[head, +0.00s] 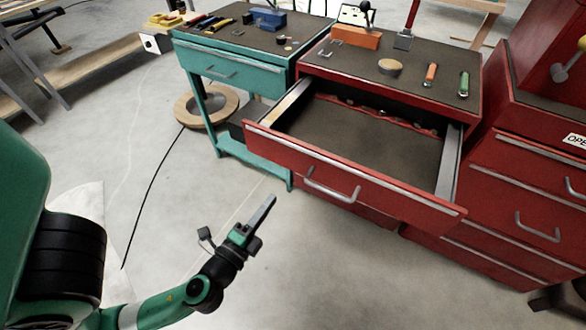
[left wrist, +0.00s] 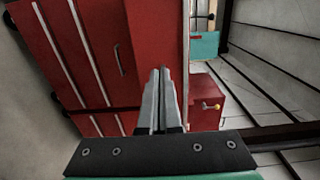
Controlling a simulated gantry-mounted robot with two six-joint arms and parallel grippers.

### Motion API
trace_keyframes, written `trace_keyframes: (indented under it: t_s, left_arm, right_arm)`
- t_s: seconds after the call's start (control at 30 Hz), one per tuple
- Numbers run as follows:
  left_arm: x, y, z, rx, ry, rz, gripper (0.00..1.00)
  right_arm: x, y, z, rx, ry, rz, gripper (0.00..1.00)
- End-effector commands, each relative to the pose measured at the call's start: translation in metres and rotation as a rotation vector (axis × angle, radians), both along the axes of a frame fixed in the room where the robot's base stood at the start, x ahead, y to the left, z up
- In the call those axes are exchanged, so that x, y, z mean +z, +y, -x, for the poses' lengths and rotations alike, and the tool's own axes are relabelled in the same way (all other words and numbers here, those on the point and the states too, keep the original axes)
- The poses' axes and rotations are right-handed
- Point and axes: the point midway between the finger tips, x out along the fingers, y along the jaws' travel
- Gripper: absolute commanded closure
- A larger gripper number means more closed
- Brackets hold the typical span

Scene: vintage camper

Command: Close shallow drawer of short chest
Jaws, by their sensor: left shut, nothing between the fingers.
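The short red chest (head: 345,66) stands at the centre right of the head view. Its shallow top drawer (head: 385,199) is pulled far out and looks empty, with a grey bar handle (head: 332,187) on its front. My left gripper (head: 268,202) is shut and empty. It is in front of the drawer, to the left of the handle and apart from it in the picture. In the left wrist view, the shut fingers (left wrist: 159,75) point toward red drawer fronts (left wrist: 85,60); I cannot tell which unit these belong to. My right gripper is not in view.
A teal workbench (head: 232,52) with tools stands left of the chest. A taller red cabinet (head: 515,185) stands close on the right. Small tools, including a green-handled one (head: 464,83), lie on the chest top. The floor before the drawer is clear.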

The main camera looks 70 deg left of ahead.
Motion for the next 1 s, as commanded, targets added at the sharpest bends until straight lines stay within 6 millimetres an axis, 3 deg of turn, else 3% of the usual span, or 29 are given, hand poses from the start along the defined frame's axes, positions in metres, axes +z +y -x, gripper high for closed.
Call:
trace_keyframes:
  t_s: [0.6, 1.0]
  left_arm:
    - [0.003, 0.078, -0.086, 0.001, -0.007, -0.002, 1.00]
    - [0.001, 0.084, -0.094, 0.000, -0.004, -0.001, 1.00]
  right_arm:
    - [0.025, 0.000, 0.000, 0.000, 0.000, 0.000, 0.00]
    - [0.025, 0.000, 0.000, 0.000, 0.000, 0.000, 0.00]
